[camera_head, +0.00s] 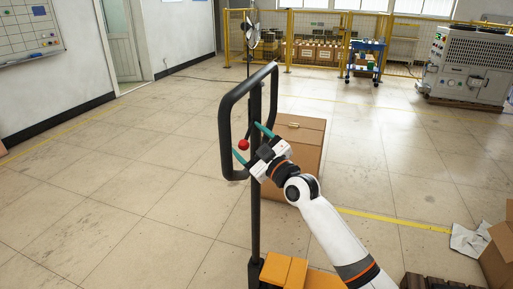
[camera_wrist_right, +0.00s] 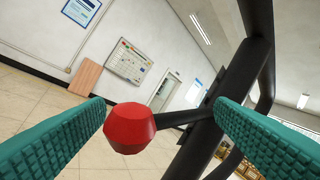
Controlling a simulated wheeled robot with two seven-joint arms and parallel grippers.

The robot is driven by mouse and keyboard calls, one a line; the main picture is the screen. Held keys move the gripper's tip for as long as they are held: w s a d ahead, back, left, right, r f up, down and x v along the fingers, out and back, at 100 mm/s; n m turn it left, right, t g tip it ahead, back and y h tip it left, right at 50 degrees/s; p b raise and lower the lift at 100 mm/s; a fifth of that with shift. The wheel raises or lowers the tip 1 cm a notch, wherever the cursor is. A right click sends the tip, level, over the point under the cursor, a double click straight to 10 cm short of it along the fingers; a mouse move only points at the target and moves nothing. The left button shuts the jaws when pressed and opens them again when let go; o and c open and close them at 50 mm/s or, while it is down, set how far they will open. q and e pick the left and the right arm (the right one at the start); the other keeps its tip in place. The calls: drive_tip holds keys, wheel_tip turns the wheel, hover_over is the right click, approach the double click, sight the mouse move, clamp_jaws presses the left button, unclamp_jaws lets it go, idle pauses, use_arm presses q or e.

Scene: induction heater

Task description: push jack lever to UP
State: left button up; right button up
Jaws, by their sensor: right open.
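The jack lever is a thin dark rod with a red knob (camera_head: 243,144) on the black pallet jack handle (camera_head: 226,140). The knob also shows in the right wrist view (camera_wrist_right: 130,128), with its rod running right to the black post. My right gripper (camera_head: 252,140) is open at the handle, with its teal fingers on either side of the knob. In the wrist view the right gripper (camera_wrist_right: 160,130) has the knob between its fingers, nearer the left one. I cannot tell whether a finger touches the knob. My left gripper is not in view.
A cardboard box (camera_head: 305,135) stands just behind the handle. The jack's orange base (camera_head: 284,270) is below. More boxes (camera_head: 500,250) lie at the right edge. The tiled floor to the left is clear. Yellow fencing (camera_head: 340,25) runs along the back.

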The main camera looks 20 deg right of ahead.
drive_tip(key=b+v, duration=0.1)
drive_tip(key=v, duration=1)
drive_tip(key=shift+s+d+f, duration=0.2)
drive_tip(key=shift+s+f, duration=0.05)
drive_tip(key=shift+s, duration=0.05)
